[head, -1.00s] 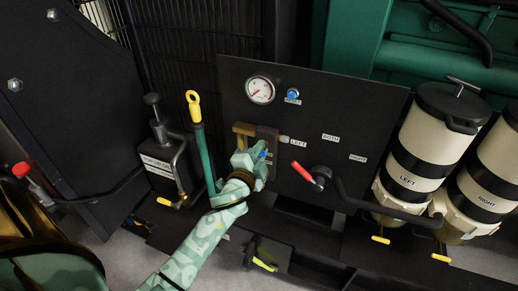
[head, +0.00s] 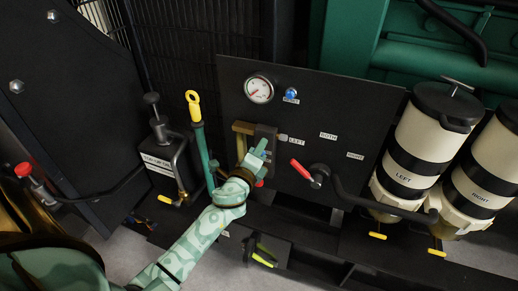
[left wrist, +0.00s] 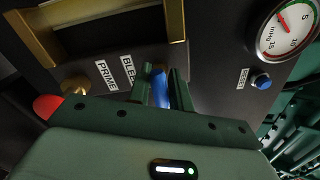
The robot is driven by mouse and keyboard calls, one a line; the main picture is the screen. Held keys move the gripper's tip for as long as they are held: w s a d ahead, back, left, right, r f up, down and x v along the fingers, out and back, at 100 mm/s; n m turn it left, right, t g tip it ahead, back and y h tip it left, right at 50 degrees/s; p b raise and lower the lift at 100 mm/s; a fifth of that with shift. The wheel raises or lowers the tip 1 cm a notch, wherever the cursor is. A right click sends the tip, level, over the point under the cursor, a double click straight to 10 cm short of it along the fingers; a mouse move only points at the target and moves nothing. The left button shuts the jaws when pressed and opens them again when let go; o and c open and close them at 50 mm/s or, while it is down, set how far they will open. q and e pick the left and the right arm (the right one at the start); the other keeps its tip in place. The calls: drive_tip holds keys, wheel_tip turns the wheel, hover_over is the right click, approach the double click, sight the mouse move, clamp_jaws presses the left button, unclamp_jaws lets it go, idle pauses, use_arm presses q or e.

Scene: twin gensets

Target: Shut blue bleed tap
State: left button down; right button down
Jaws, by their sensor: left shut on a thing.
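The blue bleed tap (left wrist: 161,88) shows in the left wrist view as a blue handle between my two green fingers, below the BLEED label (left wrist: 128,70). My left gripper (left wrist: 163,92) is shut on it. In the head view my left gripper (head: 258,154) is at the black panel, below the brass-coloured part, and its fingers largely hide the tap. My right gripper is not in view.
A red knob (head: 259,183) is just below my left fingers. The panel (head: 330,100) carries a gauge (head: 259,89), a blue reset button (head: 291,93) and a red-handled selector lever (head: 303,170). A yellow-ringed dipstick (head: 194,105) stands close left of my forearm.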

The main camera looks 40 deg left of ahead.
use_arm(q)
drive_tip(key=shift+f+m, duration=0.1)
drive_tip(key=shift+m, duration=0.2)
idle(0.4)
drive_tip(key=c, duration=1.4)
unclamp_jaws()
drive_tip(key=b+v, duration=0.2)
drive_tip(key=v, duration=1.4)
drive_tip(key=shift+s, duration=0.2)
drive_tip(key=shift+s+f, duration=0.1)
